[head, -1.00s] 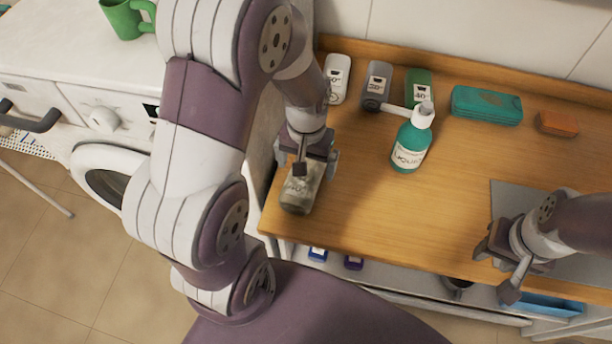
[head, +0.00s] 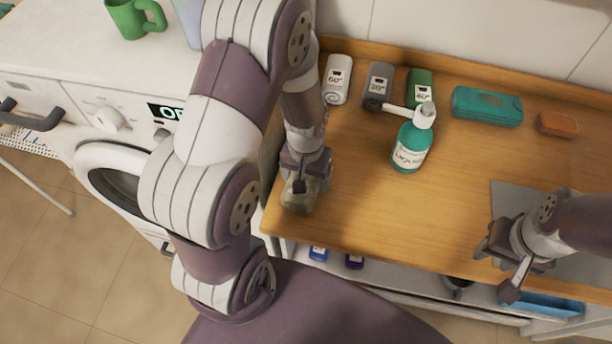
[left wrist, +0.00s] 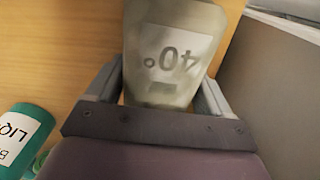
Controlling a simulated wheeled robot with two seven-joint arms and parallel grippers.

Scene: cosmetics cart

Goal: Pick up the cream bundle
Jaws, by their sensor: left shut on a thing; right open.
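The cream bundle (head: 299,199) stands near the front left corner of the wooden top (head: 350,215). In the left wrist view the cream bundle (left wrist: 168,50) carries a white label reading 40°. My left gripper (head: 305,178) is over it in the head view and hides most of it. In the left wrist view the left gripper's fingers (left wrist: 165,95) are on both sides of the bundle, shut on it. My right gripper (head: 496,268) is open and empty at the front right edge of the wooden top.
A teal pump bottle (head: 410,150) stands mid-top. White (head: 337,80), grey (head: 379,85) and green (head: 418,88) bundles line the back, with a teal case (head: 487,106) and an orange block (head: 557,124) to their right. A washing machine (head: 110,170) is at left.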

